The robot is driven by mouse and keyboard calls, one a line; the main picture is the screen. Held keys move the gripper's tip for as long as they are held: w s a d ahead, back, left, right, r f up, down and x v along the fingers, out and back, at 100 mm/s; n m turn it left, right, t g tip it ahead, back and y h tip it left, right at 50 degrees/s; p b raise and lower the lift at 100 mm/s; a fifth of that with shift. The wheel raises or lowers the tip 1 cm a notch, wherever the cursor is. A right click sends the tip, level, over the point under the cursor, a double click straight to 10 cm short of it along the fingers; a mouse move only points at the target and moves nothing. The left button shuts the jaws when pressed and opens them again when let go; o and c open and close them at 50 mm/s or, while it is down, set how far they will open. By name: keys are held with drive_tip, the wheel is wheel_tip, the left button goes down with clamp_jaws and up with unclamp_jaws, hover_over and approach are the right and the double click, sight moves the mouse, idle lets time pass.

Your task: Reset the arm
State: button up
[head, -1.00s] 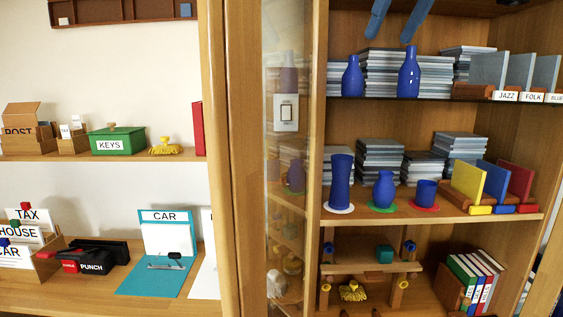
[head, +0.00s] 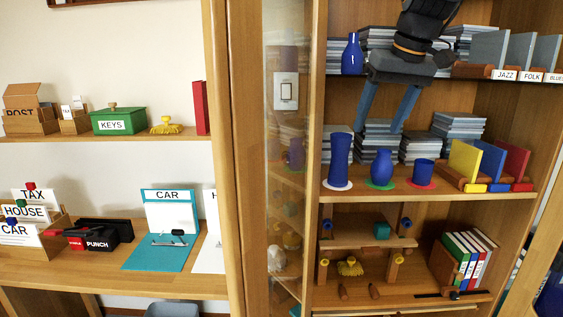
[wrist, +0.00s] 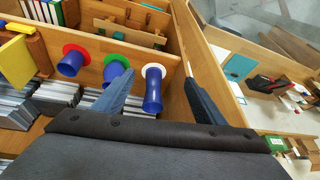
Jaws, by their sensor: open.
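My gripper (head: 388,108) hangs in front of the upper part of the cabinet in the head view, its two blue-grey fingers pointing down and spread apart with nothing between them. The fingertips are near the height of the shelf with the blue vases. My gripper also shows in the wrist view (wrist: 165,98), open and empty. A tall blue vase (head: 339,161) is left of the fingertips, and a rounder blue vase (head: 381,168) is below them. My arm hides part of the upper shelf.
A blue cup (head: 423,172) and upright yellow, blue and red boards (head: 488,163) stand right of the vases. Stacks of magazines (head: 379,138) stand behind. Below is a wooden brace (head: 372,243) with blue and yellow knobs. A glass door (head: 288,180) stands at the cabinet's left.

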drive_tip(key=s+a+f+g, duration=0.1)
drive_tip(key=s+f, duration=0.5)
drive_tip(key=f, duration=0.7)
drive_tip(key=s+a+f+m+g+h, duration=0.1)
drive_tip(key=s+f, duration=0.5)
drive_tip(key=f, duration=0.7)
drive_tip(key=shift+s+f+m, duration=0.15)
drive_tip(key=shift+f+m, duration=0.1)
drive_tip(key=shift+m, duration=0.05)
drive_tip(key=shift+g, duration=0.4)
drive_tip(key=s+f, duration=0.4)
drive_tip(key=s, duration=0.1)
drive_tip(key=s+f, duration=0.2)
drive_tip(key=f, duration=0.1)
drive_tip(key=shift+s+a, duration=0.25)
drive_tip(key=shift+s, duration=0.05)
drive_tip(key=shift+c, duration=0.5)
